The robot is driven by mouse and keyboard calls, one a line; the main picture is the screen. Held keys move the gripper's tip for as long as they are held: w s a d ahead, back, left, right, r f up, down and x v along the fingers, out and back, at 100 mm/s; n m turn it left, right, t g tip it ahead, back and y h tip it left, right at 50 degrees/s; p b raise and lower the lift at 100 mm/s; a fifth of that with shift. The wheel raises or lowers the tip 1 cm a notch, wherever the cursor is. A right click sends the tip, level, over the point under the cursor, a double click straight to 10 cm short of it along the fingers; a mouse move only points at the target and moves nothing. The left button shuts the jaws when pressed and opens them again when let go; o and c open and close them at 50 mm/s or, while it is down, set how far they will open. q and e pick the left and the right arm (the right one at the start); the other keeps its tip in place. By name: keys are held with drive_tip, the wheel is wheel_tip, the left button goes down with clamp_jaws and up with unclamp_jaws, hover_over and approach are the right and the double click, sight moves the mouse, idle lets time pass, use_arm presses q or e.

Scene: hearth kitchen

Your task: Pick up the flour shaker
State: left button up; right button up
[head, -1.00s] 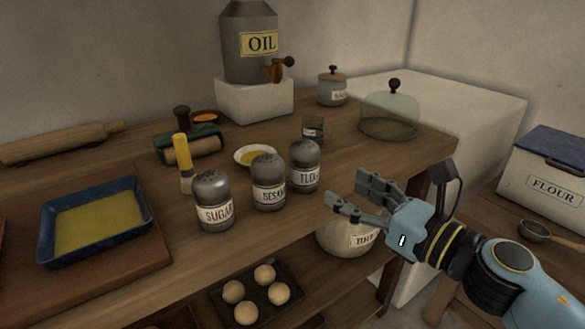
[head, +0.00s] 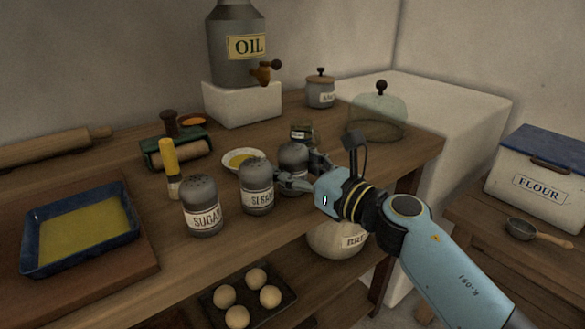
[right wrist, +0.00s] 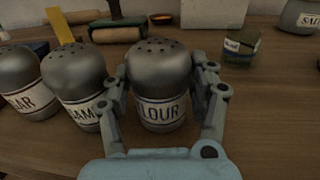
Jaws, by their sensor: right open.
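The flour shaker (head: 292,157) is a grey metal shaker with a dark perforated dome top, upright on the wooden table, rightmost in a row of three. Its label reads "LOUR" in the right wrist view (right wrist: 160,85). My right gripper (head: 302,172) is open, with one finger on each side of the flour shaker; it also shows in the right wrist view (right wrist: 163,92). I cannot tell whether the fingers touch it. In the head view the gripper hides the shaker's lower part and label. My left gripper is not in view.
The sesame shaker (head: 256,185) stands close to the left finger, and the sugar shaker (head: 203,207) is further left. A small dish (head: 243,160) and a small jar (head: 302,133) are behind. A glass dome (head: 379,117) stands back right. A blue tray (head: 80,228) is at left.

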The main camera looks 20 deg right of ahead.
drive_tip(key=c, duration=0.9)
